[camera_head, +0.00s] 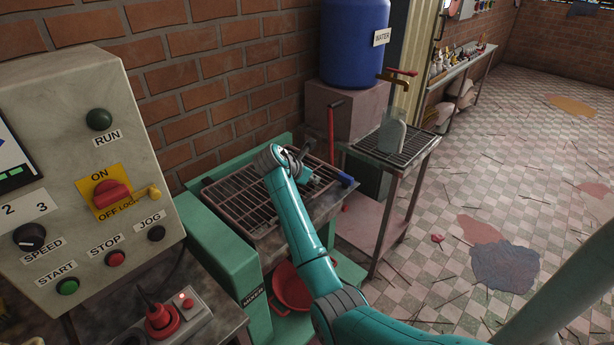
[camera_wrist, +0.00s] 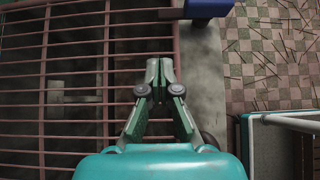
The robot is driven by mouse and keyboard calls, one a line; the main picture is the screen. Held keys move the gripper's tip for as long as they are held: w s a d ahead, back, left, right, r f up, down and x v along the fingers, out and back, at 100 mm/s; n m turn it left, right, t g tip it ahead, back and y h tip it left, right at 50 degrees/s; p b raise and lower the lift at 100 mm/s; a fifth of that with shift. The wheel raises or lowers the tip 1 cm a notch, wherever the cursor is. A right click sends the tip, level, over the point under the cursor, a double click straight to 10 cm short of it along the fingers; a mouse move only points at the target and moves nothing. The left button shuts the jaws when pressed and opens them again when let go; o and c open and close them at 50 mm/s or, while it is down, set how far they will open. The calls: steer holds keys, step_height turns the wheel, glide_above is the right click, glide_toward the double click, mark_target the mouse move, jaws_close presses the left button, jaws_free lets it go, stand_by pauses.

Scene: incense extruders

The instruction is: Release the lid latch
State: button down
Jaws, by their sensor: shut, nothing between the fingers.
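The mixer lid is a grate of rusty bars (camera_head: 238,208) on the green mixer, and it lies flat. Its bars fill the left of the wrist view (camera_wrist: 72,92). A blue-ended piece, which looks like the lid latch (camera_head: 347,180), sticks out at the grate's right edge. It also shows at the top of the wrist view (camera_wrist: 207,8), ahead and to the right of my fingertips. My gripper (camera_wrist: 160,72) is shut and empty over the right part of the grate, apart from the blue piece. In the head view my arm partly hides the grate and gripper.
A control panel (camera_head: 75,165) stands at the left. A red basin (camera_head: 290,288) sits below. Tiled floor is open further right.

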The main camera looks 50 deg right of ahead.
mark_target(323, 183)
steer(key=x, duration=0.3)
steer(key=shift+d+f, duration=0.1)
steer(key=shift+d, duration=1.85)
